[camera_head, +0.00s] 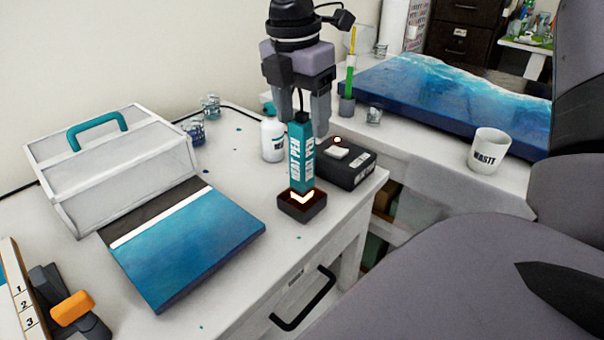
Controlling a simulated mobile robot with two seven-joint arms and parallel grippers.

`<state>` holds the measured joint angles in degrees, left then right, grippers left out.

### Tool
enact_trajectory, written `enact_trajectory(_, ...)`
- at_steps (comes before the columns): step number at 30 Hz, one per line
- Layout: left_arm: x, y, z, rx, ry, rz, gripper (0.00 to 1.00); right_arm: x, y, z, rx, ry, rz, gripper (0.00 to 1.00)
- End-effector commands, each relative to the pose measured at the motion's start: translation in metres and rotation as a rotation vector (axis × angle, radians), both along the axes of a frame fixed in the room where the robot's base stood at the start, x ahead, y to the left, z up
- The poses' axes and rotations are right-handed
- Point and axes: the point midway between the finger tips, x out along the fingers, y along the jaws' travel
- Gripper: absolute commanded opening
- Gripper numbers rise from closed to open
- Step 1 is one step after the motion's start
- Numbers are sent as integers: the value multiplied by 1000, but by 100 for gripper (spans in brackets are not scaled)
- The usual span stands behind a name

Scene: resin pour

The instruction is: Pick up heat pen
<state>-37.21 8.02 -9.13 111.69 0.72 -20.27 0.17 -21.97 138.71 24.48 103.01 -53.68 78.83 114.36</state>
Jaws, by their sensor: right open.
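The heat pen (301,157) is a teal block-shaped tool with white lettering. It stands upright in a small dark square holder (302,207) near the front edge of the white table, with an orange-yellow glow at its lower end. My right gripper (303,114) points down at the pen's top end, its jaws open. One finger shows on each side of the top in the picture; I cannot tell whether either touches it. A dark cable runs up from the pen's top between the fingers. My left gripper is not in view.
A black box (345,167) and a white bottle (272,140) stand close to the pen. A blue panel (190,245) and a white lidded box (110,165) lie left. A white "WASTE" cup (488,151) and a large blue slab (440,95) are at the right.

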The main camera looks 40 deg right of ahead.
Motion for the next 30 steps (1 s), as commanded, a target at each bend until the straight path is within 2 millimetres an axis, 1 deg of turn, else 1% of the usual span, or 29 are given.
enact_trajectory(3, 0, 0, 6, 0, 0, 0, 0, 0, -1, -17, 3, 4, 2, 65)
enact_trajectory(6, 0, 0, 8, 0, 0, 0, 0, 1, -3, -32, 3, 4, 1, 65)
enact_trajectory(9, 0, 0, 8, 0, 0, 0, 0, 1, -4, -41, 2, 1, 1, 65)
enact_trajectory(17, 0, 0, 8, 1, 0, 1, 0, 2, -5, -44, 0, -2, 1, 65)
enact_trajectory(20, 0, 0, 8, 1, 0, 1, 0, 2, -5, -44, 1, -2, 1, 36)
enact_trajectory(21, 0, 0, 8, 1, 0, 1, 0, 2, -5, -44, 1, -2, 1, 23)
enact_trajectory(22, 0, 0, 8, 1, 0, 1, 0, 2, -5, -44, 1, -2, 1, 13)
enact_trajectory(23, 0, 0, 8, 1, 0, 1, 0, 2, -5, -44, 1, -2, 1, 9)
enact_trajectory(30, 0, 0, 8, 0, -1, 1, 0, 2, -5, -43, 0, -3, 1, 9)
